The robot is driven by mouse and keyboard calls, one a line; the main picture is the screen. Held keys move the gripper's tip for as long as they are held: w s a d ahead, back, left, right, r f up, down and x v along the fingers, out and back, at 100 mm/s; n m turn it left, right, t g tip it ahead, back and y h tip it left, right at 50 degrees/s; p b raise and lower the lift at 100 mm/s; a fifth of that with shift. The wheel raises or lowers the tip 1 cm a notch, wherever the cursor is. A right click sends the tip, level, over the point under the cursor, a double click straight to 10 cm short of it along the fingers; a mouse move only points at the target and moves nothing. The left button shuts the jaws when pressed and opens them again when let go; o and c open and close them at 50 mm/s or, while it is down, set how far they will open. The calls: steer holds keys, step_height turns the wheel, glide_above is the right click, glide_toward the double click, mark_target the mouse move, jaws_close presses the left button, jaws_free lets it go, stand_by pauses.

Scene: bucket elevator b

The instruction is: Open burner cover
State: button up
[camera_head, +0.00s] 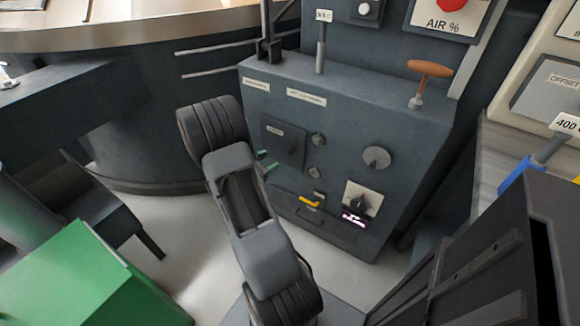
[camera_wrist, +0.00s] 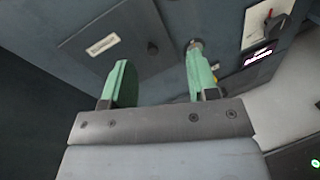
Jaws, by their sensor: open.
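A dark square cover (camera_head: 284,142) with a small unreadable label is on the front of the grey cabinet (camera_head: 345,95). It appears to be the burner cover and looks shut, flush with the front. In the wrist view the cover (camera_wrist: 115,42) shows its label and a small black knob (camera_wrist: 152,48) near its right edge. My gripper (camera_wrist: 160,84) is open, with green fingers apart and nothing between them. The knob appears beyond the gap between the fingers. In the head view my gripper (camera_head: 268,169) is just below the cover, mostly hidden by my wrist; contact cannot be told.
A round metal fitting (camera_wrist: 195,45) is close to the right finger. A large dial (camera_head: 377,158), a switch on a white plate (camera_head: 362,199) and a yellow handle (camera_head: 310,202) are on the same front. An orange T-handle (camera_head: 430,69) stands on top. A green box (camera_head: 85,285) is at lower left.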

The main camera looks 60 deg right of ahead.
mark_target(290, 154)
steer(key=w+d+f+n+t+h+b, duration=0.25)
steer(key=d+f+n, duration=0.2)
steer(key=f, duration=0.55)
steer(key=shift+n+t+y, duration=0.35)
steer(key=shift+t+y, duration=0.1)
steer(key=shift+t, duration=0.2)
steer(key=d, duration=0.4)
steer(key=d+b, duration=0.1)
steer(key=d, duration=0.3)
steer(key=s+d+b, duration=0.1)
steer(key=d, duration=0.3)
steer(key=shift+d, duration=0.25)
jaws_close()
